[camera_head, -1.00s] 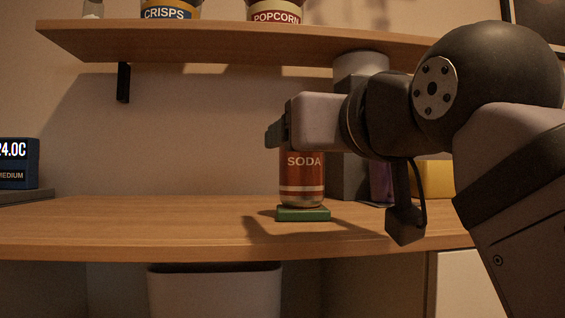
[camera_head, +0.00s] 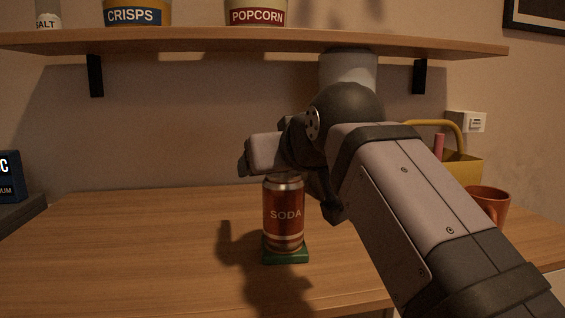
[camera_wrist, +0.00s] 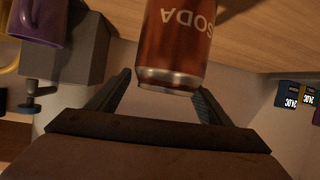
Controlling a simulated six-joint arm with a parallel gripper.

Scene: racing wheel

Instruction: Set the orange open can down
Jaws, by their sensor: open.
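The orange-red soda can (camera_head: 284,213) stands upright on a small green coaster (camera_head: 285,256) on the wooden table. In the wrist view the can (camera_wrist: 174,45) shows with its label upside down, lying just beyond the fingertips. My gripper (camera_wrist: 160,82) is open, with a finger to each side of the can's near end and gaps between. In the head view my gripper (camera_head: 250,158) is behind and above the can's top, apart from it. Whether the can's lid is open cannot be seen.
A wooden shelf (camera_head: 200,42) above holds crisps (camera_head: 138,14) and popcorn (camera_head: 257,13) tubs. An orange mug (camera_head: 489,203) and a yellow caddy (camera_head: 462,170) stand at the right. A dark display box (camera_head: 10,178) is at the left. The table left of the can is clear.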

